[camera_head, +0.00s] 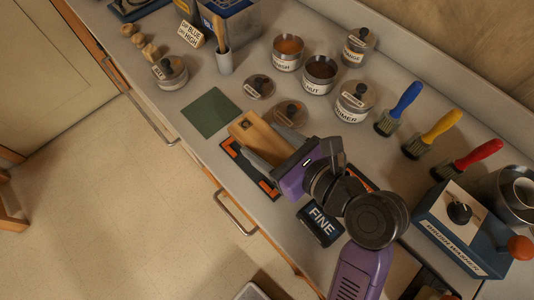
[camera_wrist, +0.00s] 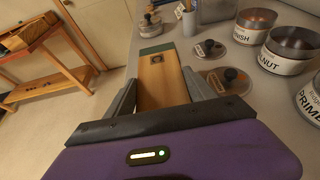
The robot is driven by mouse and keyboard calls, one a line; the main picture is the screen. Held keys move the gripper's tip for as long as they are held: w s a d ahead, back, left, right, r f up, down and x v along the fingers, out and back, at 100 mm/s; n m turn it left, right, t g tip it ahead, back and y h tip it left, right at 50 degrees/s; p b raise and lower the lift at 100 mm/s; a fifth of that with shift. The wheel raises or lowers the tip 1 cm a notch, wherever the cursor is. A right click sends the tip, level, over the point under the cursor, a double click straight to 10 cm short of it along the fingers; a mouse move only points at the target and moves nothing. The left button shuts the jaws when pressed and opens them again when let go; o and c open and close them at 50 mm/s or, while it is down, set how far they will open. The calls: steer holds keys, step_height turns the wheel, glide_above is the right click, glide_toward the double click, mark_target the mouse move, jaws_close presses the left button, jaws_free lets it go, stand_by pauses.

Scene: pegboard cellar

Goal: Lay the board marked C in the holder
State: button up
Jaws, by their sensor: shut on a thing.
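A light wooden board (camera_head: 252,134) is between the two grey fingers of my gripper (camera_head: 270,146), which is shut on it. The board also shows in the wrist view (camera_wrist: 160,84), pointing away from my purple gripper body, between the fingers (camera_wrist: 160,97). A black frame with orange corners (camera_head: 241,160), perhaps the holder, lies on the counter under the board and gripper. My gripper and arm hide much of it. I cannot tell whether the board touches it.
A green mat (camera_head: 209,112) lies just beyond the board. A black FINE block (camera_head: 320,224) lies close to my arm. Open tins (camera_head: 320,74), a PRIMER tin (camera_head: 353,101), loose lids (camera_head: 291,113) and brushes (camera_head: 400,107) stand toward the wall.

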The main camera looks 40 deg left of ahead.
mark_target(267, 156)
steer(key=shift+f+b, duration=0.3)
steer(key=shift+f, duration=2.65)
steer(key=shift+f, duration=0.1)
steer(key=o, duration=1.6)
steer(key=shift+d+r, duration=0.2)
steer(key=shift+d, duration=0.1)
steer(key=v, duration=1.1)
steer(key=shift+d, duration=0.2)
